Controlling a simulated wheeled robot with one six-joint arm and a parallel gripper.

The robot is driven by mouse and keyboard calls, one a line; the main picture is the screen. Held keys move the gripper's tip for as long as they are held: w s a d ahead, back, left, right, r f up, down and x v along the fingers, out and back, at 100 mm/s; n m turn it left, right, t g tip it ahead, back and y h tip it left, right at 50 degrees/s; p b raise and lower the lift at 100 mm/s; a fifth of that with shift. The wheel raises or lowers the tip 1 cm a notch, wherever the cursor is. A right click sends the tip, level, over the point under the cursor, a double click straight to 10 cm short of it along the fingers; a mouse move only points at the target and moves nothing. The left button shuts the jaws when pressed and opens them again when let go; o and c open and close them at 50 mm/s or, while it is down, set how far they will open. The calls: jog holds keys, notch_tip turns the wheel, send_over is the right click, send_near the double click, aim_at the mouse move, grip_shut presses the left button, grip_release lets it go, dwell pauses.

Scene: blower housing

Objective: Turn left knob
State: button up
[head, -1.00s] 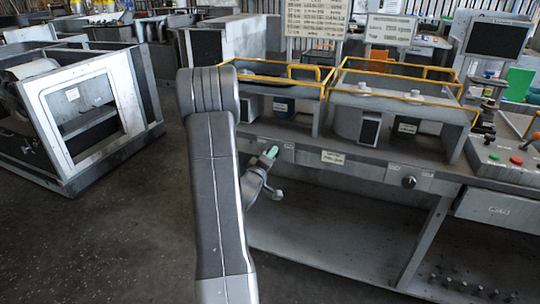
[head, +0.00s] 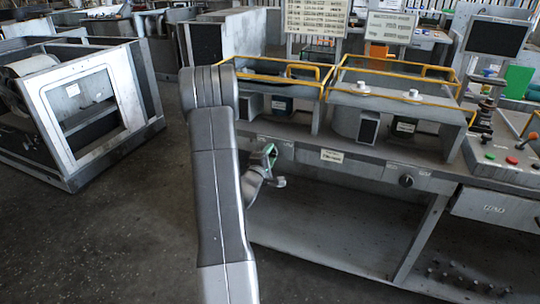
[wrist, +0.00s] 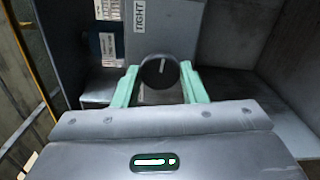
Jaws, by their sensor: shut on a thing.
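The left knob (wrist: 158,72) is dark and round with a pale line on its face. In the wrist view it sits between the two green fingers of my gripper (wrist: 160,80), which are shut on it. In the head view my gripper (head: 269,153) is at the left part of the grey bench's front panel. The knob is hidden there behind my gripper and arm. A second dark knob (head: 405,181) shows further right on the same panel, apart from my gripper.
The grey bench (head: 350,168) has yellow rails (head: 400,93) above and an open shelf below. A control box with coloured buttons (head: 511,160) stands at the right. A metal frame housing (head: 60,128) stands at the left, with clear floor before it.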

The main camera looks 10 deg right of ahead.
dwell(0.4)
jog(key=o, duration=1)
jog(key=shift+c, duration=0.2)
jog(key=v, duration=1.4)
jog(key=shift+b, duration=0.45)
jog(key=shift+w, duration=0.1)
jog(key=p+x, duration=0.1)
jog(key=x, duration=1.3)
